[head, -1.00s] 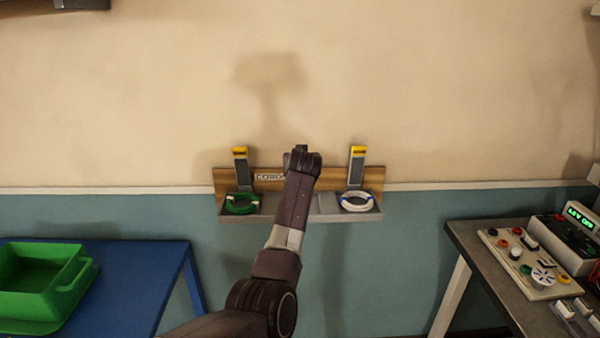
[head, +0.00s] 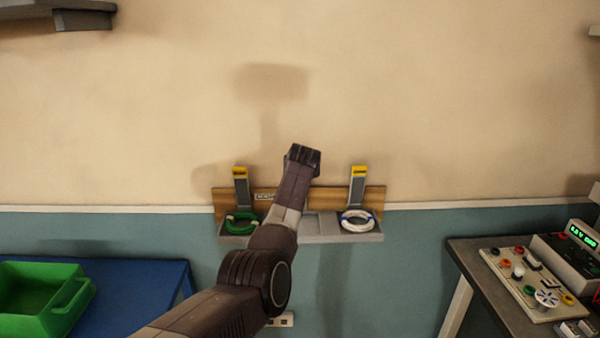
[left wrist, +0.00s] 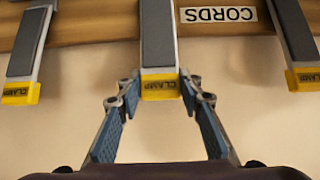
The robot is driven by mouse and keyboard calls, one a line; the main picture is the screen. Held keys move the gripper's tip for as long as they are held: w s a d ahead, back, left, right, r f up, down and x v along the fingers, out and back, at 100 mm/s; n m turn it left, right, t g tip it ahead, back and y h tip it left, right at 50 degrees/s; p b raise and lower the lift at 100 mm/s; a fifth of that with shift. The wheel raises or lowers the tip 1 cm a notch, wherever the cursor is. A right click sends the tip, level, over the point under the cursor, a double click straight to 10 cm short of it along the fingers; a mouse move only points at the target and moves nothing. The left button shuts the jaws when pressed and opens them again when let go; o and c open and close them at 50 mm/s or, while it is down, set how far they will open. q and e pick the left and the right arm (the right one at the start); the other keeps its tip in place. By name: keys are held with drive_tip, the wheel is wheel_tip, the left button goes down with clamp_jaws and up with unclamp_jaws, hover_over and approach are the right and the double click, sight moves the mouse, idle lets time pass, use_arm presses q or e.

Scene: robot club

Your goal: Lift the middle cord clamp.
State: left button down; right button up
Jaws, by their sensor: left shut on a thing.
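The middle cord clamp (left wrist: 158,40) is a grey bar with a yellow "CLAMP" end. In the left wrist view my left gripper (left wrist: 159,90) has its fingers on both sides of that yellow end, shut on it. In the head view my left gripper (head: 303,156) is in front of the wooden rail (head: 335,198) and hides the middle clamp. The left clamp (head: 241,188) and right clamp (head: 357,187) stand up from the rail on either side, untouched. How far the middle clamp is raised cannot be told. My right gripper is not in view.
A grey tray (head: 330,234) under the rail holds a green cord coil (head: 241,222) and a white one (head: 357,221). A blue table (head: 135,285) with a green bin (head: 45,300) is at left. A bench with a control panel (head: 525,285) is at right.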

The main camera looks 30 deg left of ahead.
use_arm(q)
drive_tip(key=shift+w+a+r, duration=0.1)
drive_tip(key=shift+a+r, duration=0.1)
drive_tip(key=shift+r, duration=0.45)
drive_tip(key=c, duration=1.7)
unclamp_jaws()
drive_tip(key=shift+o, duration=1.3)
drive_tip(key=shift+w+f, duration=0.1)
drive_tip(key=shift+f, duration=0.05)
drive_tip(key=shift+o, duration=0.6)
drive_tip(key=shift+w+f, duration=0.1)
drive_tip(key=shift+f, duration=0.25)
drive_tip(key=v, duration=1.2)
